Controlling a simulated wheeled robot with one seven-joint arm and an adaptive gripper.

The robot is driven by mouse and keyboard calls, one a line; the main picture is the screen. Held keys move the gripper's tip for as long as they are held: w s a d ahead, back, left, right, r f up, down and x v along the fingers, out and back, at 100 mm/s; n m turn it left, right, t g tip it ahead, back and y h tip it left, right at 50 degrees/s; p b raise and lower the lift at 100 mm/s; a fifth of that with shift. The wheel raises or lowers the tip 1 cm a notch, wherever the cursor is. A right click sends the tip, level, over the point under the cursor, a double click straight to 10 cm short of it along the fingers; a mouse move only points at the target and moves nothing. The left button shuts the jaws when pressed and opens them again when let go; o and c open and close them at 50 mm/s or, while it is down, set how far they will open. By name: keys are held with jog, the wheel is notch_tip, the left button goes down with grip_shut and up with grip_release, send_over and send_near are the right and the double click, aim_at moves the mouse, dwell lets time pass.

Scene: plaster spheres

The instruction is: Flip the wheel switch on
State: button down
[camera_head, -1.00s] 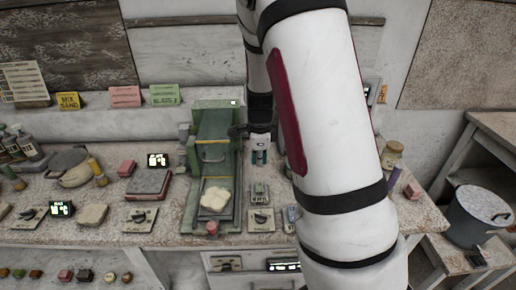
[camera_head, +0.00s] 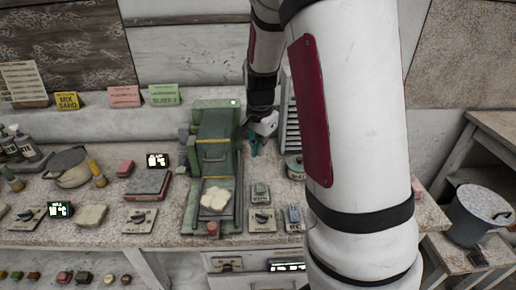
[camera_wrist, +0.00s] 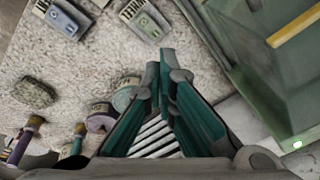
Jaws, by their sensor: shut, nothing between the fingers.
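The wheel switch (camera_wrist: 150,25) is a small grey-green block with a label reading WHEEL, at the top of the wrist view. In the head view I take it to be the small block (camera_head: 260,192) on the bench, just right of the green machine. My gripper (camera_head: 255,149) hangs beside the machine's right side, behind that block and apart from it. In the wrist view my gripper (camera_wrist: 166,62) has its teal fingers together at the tips, with nothing between them. I cannot tell the switch's position.
The green machine (camera_head: 215,130) stands close on my gripper's left, with a pale lump (camera_head: 215,199) on its front. A knob plate (camera_head: 262,220) and a bluish labelled block (camera_head: 293,215) lie in front.

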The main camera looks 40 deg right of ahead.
jog(key=n, duration=0.4)
jog(key=n+b, duration=0.3)
jog(key=n, duration=0.1)
send_near(258, 184)
jog(key=f, duration=0.5)
jog(key=w+f, duration=0.1)
jog(key=f, duration=0.1)
jog(key=shift+d+f, duration=0.15)
jog(key=shift+w+d+f+b, duration=0.15)
jog(key=shift+w+d+b, duration=0.25)
jog(key=shift+b, duration=0.15)
jog(key=s+a+r+p, duration=0.1)
jog(key=s+a+r, duration=0.1)
jog(key=r, duration=1.4)
jog(key=shift+s+p, duration=0.4)
jog(key=shift+s, duration=0.25)
jog(key=shift+f, duration=0.1)
